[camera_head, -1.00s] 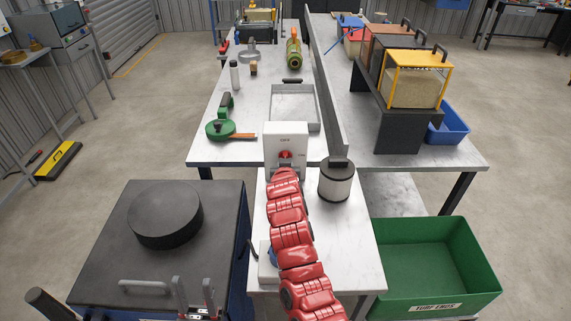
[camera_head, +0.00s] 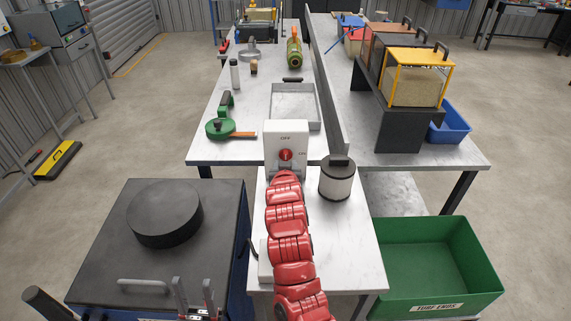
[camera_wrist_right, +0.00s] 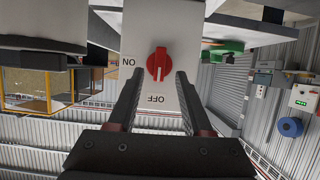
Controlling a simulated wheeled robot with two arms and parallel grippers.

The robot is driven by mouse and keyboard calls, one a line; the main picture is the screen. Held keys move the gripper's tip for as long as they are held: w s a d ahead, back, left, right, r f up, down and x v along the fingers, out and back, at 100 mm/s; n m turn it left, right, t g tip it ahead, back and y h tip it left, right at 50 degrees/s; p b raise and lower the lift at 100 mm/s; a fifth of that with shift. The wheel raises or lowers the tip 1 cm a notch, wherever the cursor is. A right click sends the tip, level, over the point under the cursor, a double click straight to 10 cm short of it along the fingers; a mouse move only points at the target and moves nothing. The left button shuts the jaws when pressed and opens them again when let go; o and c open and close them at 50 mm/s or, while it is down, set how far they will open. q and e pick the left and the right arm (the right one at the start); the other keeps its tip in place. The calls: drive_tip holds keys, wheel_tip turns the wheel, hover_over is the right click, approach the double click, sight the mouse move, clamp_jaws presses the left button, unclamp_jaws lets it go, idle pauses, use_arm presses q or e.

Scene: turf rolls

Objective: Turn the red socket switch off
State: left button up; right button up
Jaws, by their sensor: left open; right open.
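The socket switch is a red knob (camera_head: 286,155) on a white box (camera_head: 273,138), standing on the near white table. "OFF" is printed above the knob and "ON" to its right. In the right wrist view the picture is turned over, and the red knob (camera_wrist_right: 157,64) has its white mark towards "OFF". My right gripper (camera_wrist_right: 157,82) is open, its fingers either side of the knob with gaps showing. My left gripper (camera_head: 195,298) is open and empty at the bottom, far from the switch.
A white canister with a black lid (camera_head: 337,178) stands close to the right of the box. A metal tray (camera_head: 318,110) lies behind it. A green bin (camera_head: 470,275) is at the right, and a dark cart top (camera_head: 110,245) is at the left.

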drive_tip(key=shift+b+v, duration=0.3)
drive_tip(key=shift+v, duration=1.55)
